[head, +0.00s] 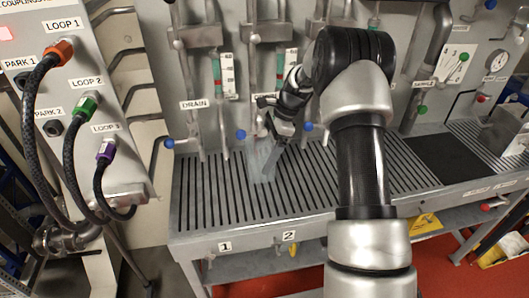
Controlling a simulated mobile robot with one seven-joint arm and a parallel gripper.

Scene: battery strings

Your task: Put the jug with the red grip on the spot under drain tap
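A clear, pale jug (260,163) is at the slotted bench top, below the second blue knob from the left. Its grip is hidden or too small to make out, so I cannot tell its colour. My gripper (268,122) is at the jug's upper part, close to or touching it. The fingers are too small and dark to show whether they hold it. I cannot tell whether the jug rests on the bench or hangs just above it. The DRAIN label (194,104) is on the panel left of the jug, with a thin pipe (201,143) pointing down beside it.
The slotted bench (190,215) has free room left and right of the jug. Blue knobs (169,143) stick out along the panel. A dark plate (438,157) lies at the right. Hoses (70,160) hang from the coupling panel at the left.

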